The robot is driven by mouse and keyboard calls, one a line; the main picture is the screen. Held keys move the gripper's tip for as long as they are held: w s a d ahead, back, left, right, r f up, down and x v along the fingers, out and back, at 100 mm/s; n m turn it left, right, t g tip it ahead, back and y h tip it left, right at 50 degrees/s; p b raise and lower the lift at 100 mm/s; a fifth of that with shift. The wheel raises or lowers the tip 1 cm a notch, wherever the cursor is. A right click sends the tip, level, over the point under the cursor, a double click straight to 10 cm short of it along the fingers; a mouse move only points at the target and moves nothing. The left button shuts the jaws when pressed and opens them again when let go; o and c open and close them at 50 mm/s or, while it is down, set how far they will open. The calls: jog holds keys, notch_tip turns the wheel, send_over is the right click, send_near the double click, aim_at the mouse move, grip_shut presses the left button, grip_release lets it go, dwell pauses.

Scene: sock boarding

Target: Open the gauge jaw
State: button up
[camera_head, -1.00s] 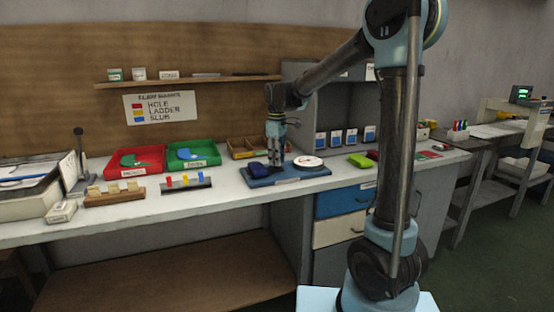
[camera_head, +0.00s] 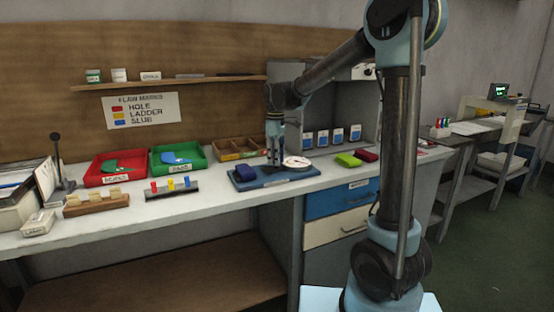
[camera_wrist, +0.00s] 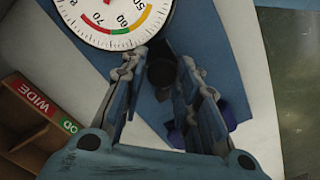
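The gauge is a flat blue base (camera_head: 280,182) on the bench, with a round white dial (camera_head: 297,162) at its right and a dark blue block (camera_head: 243,173) at its left. My gripper (camera_head: 273,162) points down over the base between block and dial. In the wrist view the dial (camera_wrist: 112,15) is at the top. My gripper's fingers (camera_wrist: 162,60) are apart there, with a dark round post (camera_wrist: 160,73) between them. I cannot tell whether either finger touches it. The dark blue block is mostly hidden behind the fingers. The jaw's state is unclear.
Red (camera_head: 92,181) and green (camera_head: 156,167) trays and a wooden divided box (camera_head: 222,153) stand left of the gauge. A rack with coloured pegs (camera_head: 172,192) is in front. Green (camera_head: 348,160) and red (camera_head: 366,155) pads lie to the right. Cards stand in the cubby behind.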

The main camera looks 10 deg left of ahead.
jog(key=shift+o, duration=0.9)
notch_tip(320, 180, up, 12)
jog(key=s+d+f+m+t, duration=0.1)
jog(key=s+d+f+m, duration=0.25)
jog(key=s+d, duration=0.55)
jog(key=s+d+f+m, duration=0.3)
jog(key=s+d+m, duration=0.1)
jog(key=d, duration=0.8)
jog(key=s+d+f+m, duration=0.4)
jog(key=s+d+f, duration=0.1)
jog(key=s+f, duration=0.3)
jog(key=s+d+f+m+t, duration=0.1)
jog(key=s+d+f+m, duration=0.2)
jog(key=s+d+f, duration=0.2)
jog(key=s+f, duration=0.3)
jog(key=f, duration=0.1)
jog(key=shift+d+m, duration=0.35)
jog(key=shift+d, duration=0.05)
